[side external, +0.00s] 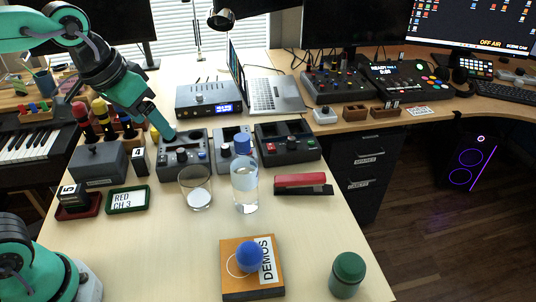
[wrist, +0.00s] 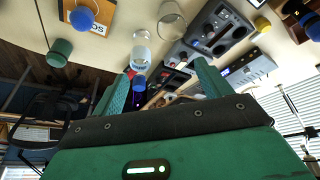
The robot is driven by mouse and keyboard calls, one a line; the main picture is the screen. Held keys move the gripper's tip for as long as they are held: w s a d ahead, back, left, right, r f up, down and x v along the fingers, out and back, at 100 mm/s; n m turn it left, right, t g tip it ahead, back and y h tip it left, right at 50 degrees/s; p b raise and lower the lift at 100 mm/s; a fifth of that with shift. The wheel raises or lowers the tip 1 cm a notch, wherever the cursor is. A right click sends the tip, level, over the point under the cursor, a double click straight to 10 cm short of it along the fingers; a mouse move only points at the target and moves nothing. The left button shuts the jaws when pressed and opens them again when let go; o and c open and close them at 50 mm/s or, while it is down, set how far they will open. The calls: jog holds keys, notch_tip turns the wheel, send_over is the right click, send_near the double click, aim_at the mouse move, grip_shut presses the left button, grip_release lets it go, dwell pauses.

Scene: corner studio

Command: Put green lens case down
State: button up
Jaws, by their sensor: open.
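The green lens case (side external: 347,275), a small dark green cylinder with a rounded lid, stands upright on the table (side external: 310,225) at the front right in the side view. It also shows at the upper left of the wrist view (wrist: 60,52), well away from the fingers. My gripper (side external: 168,133) is at the back left of the table, above or beside a grey control box; its exact height is unclear. In the wrist view my gripper (wrist: 163,88) has its two green fingers spread apart, with nothing held between them.
An orange box (side external: 236,282) marked DEMOS carries a blue ball (side external: 250,256), left of the lens case. A clear bottle (side external: 244,185), a glass (side external: 196,188) and a red stapler (side external: 302,184) stand mid-table. Control boxes (side external: 287,145) line the back. The right front is fairly clear.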

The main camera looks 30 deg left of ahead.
jog(key=s+a+f+t, duration=0.1)
jog(key=s+a+f, duration=0.2)
jog(key=s+a, duration=0.2)
jog(key=shift+s+a+f+n+y, duration=0.2)
jog(key=shift+s+a+n+y, duration=0.2)
jog(key=shift+s, duration=0.65)
